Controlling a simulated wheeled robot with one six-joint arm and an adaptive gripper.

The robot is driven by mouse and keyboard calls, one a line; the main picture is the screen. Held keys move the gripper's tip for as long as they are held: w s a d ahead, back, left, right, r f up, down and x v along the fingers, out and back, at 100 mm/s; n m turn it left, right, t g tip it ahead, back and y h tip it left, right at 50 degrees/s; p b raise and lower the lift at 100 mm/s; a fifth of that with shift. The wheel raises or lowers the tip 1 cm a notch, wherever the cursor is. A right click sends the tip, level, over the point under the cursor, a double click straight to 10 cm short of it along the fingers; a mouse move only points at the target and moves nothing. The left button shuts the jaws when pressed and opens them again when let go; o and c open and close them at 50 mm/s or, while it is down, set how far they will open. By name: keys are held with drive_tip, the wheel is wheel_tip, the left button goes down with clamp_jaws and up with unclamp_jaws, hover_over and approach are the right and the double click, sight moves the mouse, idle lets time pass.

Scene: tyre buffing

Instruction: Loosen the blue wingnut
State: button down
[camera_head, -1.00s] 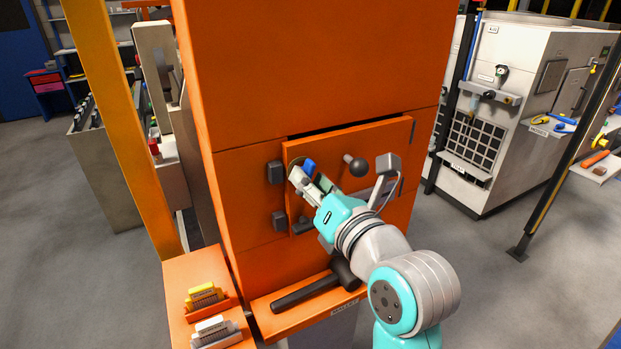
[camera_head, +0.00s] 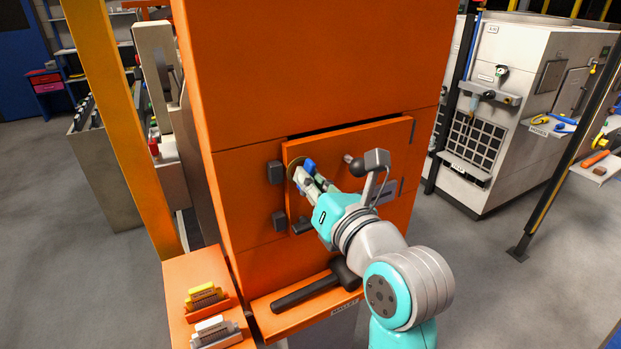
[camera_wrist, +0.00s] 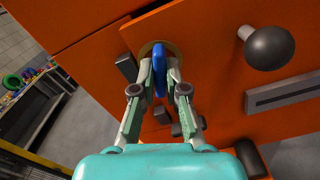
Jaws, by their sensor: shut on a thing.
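The blue wingnut (camera_wrist: 159,72) sits on a round brass-coloured disc (camera_wrist: 170,48) on the orange door panel in the wrist view. In the head view the wingnut (camera_head: 310,166) shows only in part above my fingers. My gripper (camera_wrist: 160,78) is shut on the wingnut, one finger on each side of its upright wing. In the head view my gripper (camera_head: 305,178) reaches the left part of the orange door panel (camera_head: 345,150). The wingnut's base is partly hidden by the fingers.
A dark round knob (camera_wrist: 269,47) stands out from the panel, right of the gripper. Dark hinge blocks (camera_head: 275,172) are at the panel's left edge. A black mallet (camera_head: 310,292) lies on the orange ledge below. Brushes (camera_head: 204,295) stand on the left shelf.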

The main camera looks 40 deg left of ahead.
drive_tip(key=c, duration=1.2)
unclamp_jaws()
drive_tip(key=v, duration=0.2)
drive_tip(key=shift+s+d, duration=0.15)
drive_tip(key=shift+d, duration=0.15)
drive_tip(key=shift+m, duration=0.9)
